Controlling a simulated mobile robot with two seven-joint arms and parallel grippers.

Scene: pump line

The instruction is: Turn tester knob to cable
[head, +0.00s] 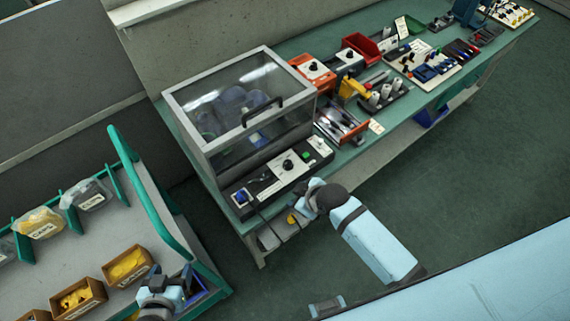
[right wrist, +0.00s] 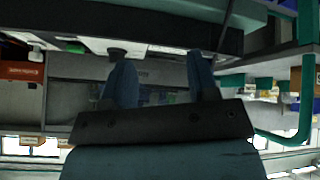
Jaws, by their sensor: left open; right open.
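The tester is a long black panel (head: 262,205) with a white plate, at the front foot of a clear-lidded box. Its round black knob (head: 288,165) sits on the white plate. A blue part is at its left end, and dark cables hang from its front edge. My right gripper (head: 303,207) is just in front of the panel, apart from the knob; its fingers are partly hidden in the head view. In the right wrist view its two blue fingers (right wrist: 160,75) are spread and empty, with a small dark knob-like shape beyond. My left gripper (head: 172,283) is open at the lower left, by the cart.
The clear-lidded box (head: 232,105) with a dark handle stands on the green bench. Red bins (head: 360,47), tools and another orange knobbed unit (head: 313,70) lie right of it. A green-railed cart (head: 150,190) with part boxes (head: 128,265) stands at left.

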